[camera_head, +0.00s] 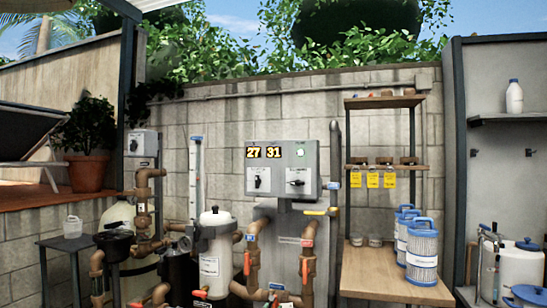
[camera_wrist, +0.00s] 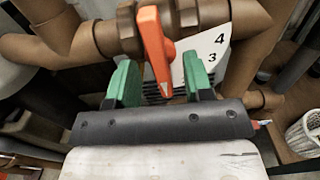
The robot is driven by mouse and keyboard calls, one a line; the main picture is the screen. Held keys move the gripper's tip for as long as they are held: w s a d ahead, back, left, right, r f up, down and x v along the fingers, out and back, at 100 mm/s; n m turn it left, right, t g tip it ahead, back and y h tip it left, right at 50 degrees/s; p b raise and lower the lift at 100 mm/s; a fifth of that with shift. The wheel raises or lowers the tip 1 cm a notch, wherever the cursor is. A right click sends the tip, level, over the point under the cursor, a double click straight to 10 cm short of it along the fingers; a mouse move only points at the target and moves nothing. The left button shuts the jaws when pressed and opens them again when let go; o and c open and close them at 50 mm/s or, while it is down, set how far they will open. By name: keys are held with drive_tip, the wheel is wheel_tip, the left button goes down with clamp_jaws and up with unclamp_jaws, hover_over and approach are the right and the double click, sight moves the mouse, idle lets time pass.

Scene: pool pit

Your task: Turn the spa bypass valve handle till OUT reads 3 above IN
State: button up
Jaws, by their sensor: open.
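The panel (camera_head: 281,169) in the head view shows two lit yellow readouts, 27 on the left (camera_head: 253,152) and 31 on the right (camera_head: 273,153). Their labels are too small to read. In the wrist view an orange valve handle (camera_wrist: 154,40) sits on a brown pipe, pointing down the picture. A white scale plate (camera_wrist: 213,50) behind it shows 4 and 3. My gripper (camera_wrist: 160,80) is open, with one green finger on each side of the handle's lower part. I cannot tell whether either finger touches it. I cannot make out the gripper in the head view.
Brown pipes with several red handles (camera_head: 247,263) crowd the pit below the panel. A white filter canister (camera_head: 215,255) stands left of them. A wooden bench (camera_head: 385,288) with blue-lidded cartridges (camera_head: 422,250) is at right. A white basket (camera_wrist: 305,135) shows at right in the wrist view.

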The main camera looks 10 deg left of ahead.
drive_tip(key=s, duration=0.7)
drive_tip(key=shift+a, duration=0.3)
idle(0.3)
